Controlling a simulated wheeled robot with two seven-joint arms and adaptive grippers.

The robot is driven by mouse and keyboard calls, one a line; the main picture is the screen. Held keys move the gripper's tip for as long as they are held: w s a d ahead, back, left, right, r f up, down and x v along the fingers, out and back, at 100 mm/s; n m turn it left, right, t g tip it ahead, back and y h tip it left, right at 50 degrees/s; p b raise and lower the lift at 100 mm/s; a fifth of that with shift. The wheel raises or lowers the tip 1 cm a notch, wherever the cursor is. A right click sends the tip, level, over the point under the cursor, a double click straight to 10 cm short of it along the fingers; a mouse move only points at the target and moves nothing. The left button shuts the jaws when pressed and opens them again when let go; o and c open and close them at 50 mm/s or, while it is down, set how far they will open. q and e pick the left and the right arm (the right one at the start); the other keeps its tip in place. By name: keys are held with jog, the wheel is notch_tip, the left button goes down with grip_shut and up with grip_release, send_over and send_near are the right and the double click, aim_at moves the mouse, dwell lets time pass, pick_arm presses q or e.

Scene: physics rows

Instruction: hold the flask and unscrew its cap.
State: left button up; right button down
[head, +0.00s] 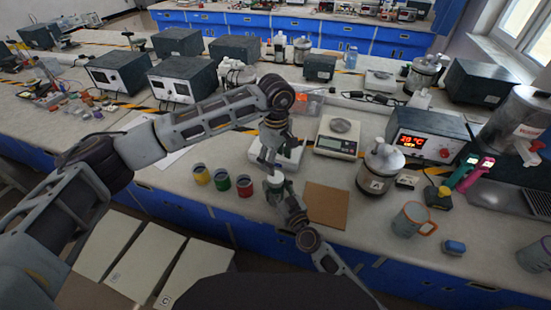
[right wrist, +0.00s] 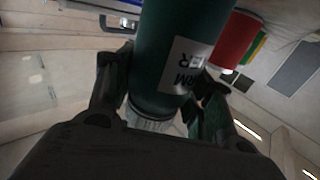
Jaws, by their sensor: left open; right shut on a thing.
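The flask (right wrist: 165,55) is dark green with a white label, and it fills the middle of the right wrist view, which shows it upside down. Its cap (right wrist: 150,119) is pale grey and ribbed. In the head view the pale cap (head: 275,176) tops the partly hidden flask. My right gripper (head: 283,192) is shut on the flask, with a finger on each side in the right wrist view (right wrist: 160,95). My left gripper (head: 269,160) is open just above the cap, pointing down. I cannot tell whether its fingertips touch the cap.
Yellow (head: 201,174), green (head: 222,180) and red (head: 244,186) cups stand to the left. A scale (head: 337,137) stands behind. A brown board (head: 326,205), a lidded jar (head: 380,165) and a mug (head: 410,219) lie to the right. Bare bench shows left of the cups.

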aim_at(276, 177)
pick_arm(q)
jog(key=m, duration=1.4)
dwell(0.4)
jog(key=shift+f, duration=0.15)
jog(key=shift+f, duration=3.9)
jog(key=c, duration=1.1)
